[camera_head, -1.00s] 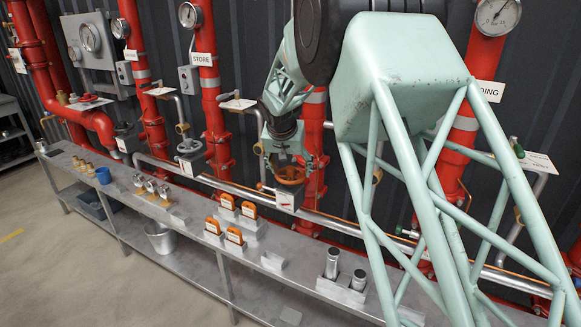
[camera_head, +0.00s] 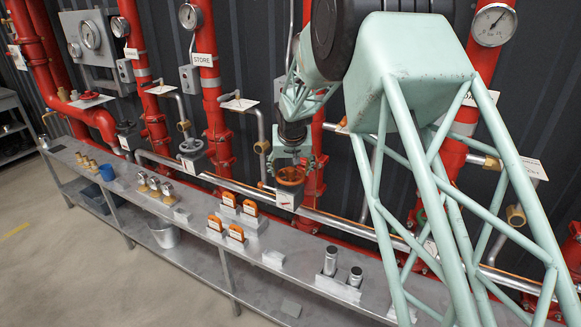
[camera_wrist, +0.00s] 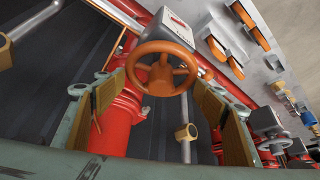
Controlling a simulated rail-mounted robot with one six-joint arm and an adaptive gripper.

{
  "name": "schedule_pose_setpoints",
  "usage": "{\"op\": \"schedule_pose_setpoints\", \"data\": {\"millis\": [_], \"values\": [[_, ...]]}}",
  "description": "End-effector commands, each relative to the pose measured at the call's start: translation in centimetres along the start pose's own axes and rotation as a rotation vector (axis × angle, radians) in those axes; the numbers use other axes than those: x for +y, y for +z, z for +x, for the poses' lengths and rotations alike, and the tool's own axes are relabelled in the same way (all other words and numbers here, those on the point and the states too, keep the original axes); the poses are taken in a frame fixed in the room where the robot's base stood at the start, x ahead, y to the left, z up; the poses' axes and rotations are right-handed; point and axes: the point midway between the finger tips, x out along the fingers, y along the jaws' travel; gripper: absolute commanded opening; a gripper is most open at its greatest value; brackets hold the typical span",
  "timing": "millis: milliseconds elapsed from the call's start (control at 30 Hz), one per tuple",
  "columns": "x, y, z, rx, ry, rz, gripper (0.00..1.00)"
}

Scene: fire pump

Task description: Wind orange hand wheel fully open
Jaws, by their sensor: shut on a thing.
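The orange hand wheel (camera_head: 290,175) sits flat on a grey valve box in front of a red pipe, near the middle of the head view. In the wrist view the orange hand wheel (camera_wrist: 162,68) shows its rim, spokes and hub. My gripper (camera_head: 292,165) points down over the wheel. In the wrist view my gripper (camera_wrist: 167,84) has one finger on each side of the wheel, with tan inner pads. It is shut on the wheel; the exact contact at the rim is hard to see.
A metal bench (camera_head: 190,235) runs below the pipes, holding orange-topped blocks (camera_head: 237,232) and metal cylinders (camera_head: 330,262). A grey hand wheel (camera_head: 191,146) and a red hand wheel (camera_head: 90,96) stand to the left. Red pipes (camera_head: 212,110) rise behind. The floor in front is clear.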

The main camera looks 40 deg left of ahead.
Motion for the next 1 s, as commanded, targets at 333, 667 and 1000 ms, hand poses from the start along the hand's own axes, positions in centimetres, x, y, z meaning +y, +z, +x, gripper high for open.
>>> {"op": "schedule_pose_setpoints", "data": {"millis": [333,667,1000], "values": [[-0.17,0.12,-0.06,-0.005,-0.035,-0.058,0.50],[-0.08,0.11,-0.09,-0.003,-0.064,-0.110,0.50],[-0.13,0.29,0.14,-0.006,-0.099,-0.172,0.50]]}}
